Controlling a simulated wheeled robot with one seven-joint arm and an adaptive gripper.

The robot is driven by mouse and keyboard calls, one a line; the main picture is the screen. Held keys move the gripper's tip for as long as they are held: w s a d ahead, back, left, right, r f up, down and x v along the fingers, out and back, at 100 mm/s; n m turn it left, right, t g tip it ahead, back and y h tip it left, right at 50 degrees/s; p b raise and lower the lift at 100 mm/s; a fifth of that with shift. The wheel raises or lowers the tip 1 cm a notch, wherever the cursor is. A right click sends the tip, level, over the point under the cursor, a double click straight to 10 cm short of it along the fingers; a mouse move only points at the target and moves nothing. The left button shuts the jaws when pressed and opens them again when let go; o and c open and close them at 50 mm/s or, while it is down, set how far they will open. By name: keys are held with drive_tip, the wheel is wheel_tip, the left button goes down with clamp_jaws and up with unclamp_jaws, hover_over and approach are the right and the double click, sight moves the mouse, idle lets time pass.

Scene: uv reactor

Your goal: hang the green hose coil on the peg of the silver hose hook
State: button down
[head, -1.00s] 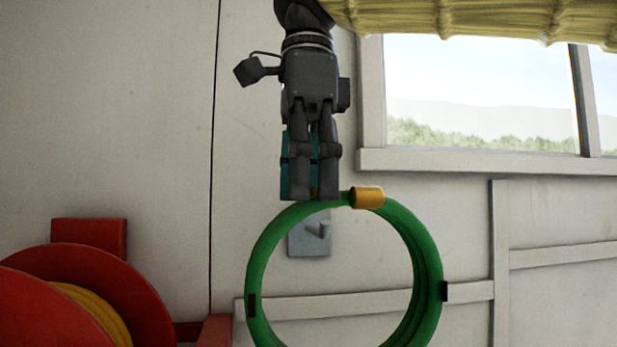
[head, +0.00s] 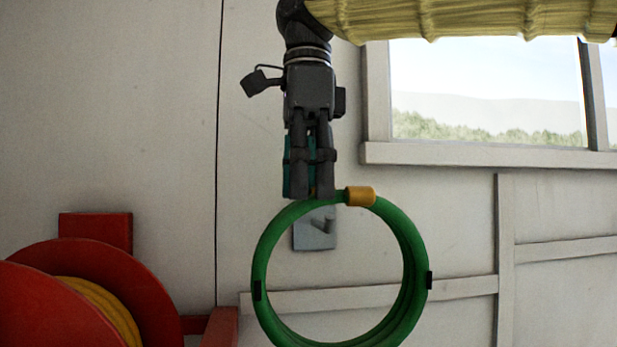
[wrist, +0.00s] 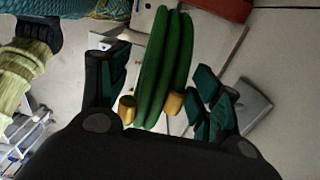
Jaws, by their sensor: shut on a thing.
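The green hose coil (head: 262,250) hangs upright from my gripper (head: 311,197) in the head view, with a brass-coloured fitting (head: 360,196) at its top right and black bands at its sides. My gripper points down and is shut on the top of the coil. The silver hose hook (head: 314,238) is a plate on the wall with a short peg (head: 322,224); it shows through the coil's ring, just below the top of the coil. I cannot tell how far the coil is from the peg. In the wrist view the green coil (wrist: 165,70) lies between the two fingers (wrist: 158,100).
A red hose reel (head: 130,275) with yellow hose stands at the lower left. A window (head: 480,90) is at the upper right. Wooden battens (head: 506,250) run along the white wall. The wall around the hook is otherwise bare.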

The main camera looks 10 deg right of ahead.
drive_tip(key=w+f+p, duration=0.2)
drive_tip(key=w+p, duration=0.2)
drive_tip(key=w, duration=0.8)
drive_tip(key=shift+f+p, duration=0.25)
drive_tip(key=shift+p, duration=0.05)
idle(1.7)
idle(0.4)
idle(0.3)
drive_tip(key=shift+c, duration=1.2)
unclamp_jaws()
drive_tip(key=shift+f, duration=0.1)
